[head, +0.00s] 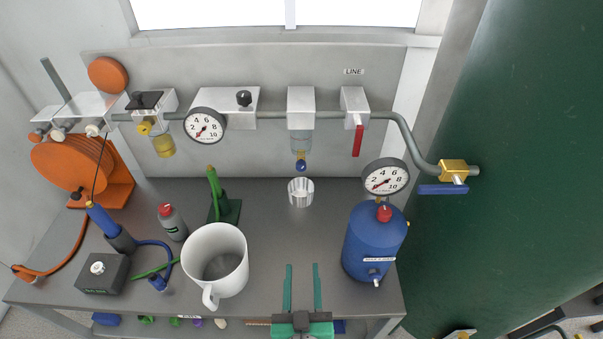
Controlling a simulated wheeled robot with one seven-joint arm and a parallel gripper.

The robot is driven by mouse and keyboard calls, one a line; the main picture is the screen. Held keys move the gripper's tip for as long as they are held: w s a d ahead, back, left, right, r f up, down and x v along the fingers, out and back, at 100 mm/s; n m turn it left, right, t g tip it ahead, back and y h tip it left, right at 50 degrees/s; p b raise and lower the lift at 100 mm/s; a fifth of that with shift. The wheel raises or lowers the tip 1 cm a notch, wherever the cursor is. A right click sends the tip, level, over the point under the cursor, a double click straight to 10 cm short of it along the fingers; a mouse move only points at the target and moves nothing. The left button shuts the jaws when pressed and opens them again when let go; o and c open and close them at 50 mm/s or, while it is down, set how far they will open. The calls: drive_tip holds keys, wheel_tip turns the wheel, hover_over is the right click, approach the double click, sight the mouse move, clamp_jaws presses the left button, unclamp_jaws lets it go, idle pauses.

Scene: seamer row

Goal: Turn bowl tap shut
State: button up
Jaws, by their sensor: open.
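The small blue tap (301,165) hangs under the clear bowl (300,143), below a pale block on the pipe at the middle of the back panel. I cannot tell from its shape whether the tap is open or shut. A small metal cup (300,192) stands on the bench just under it. My gripper (302,268) shows at the bottom middle with its two green fingers apart and nothing between them. It points toward the panel, nearer to me than the cup, and does not touch the tap.
A white mug (215,262) stands left of my gripper and a blue tank (372,245) with a gauge (385,177) stands right. A red lever (358,140) hangs right of the bowl. The bench between cup and gripper is clear.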

drive_tip(key=t, duration=0.1)
approach(301, 168)
drive_tip(key=w, duration=0.7)
drive_tip(key=shift+w+f, duration=0.1)
drive_tip(key=shift+w, duration=0.2)
drive_tip(key=shift+w+d, duration=0.15)
drive_tip(key=shift+w, duration=0.05)
drive_tip(key=shift+a, duration=0.25)
drive_tip(key=shift+c, duration=0.4)
clamp_jaws()
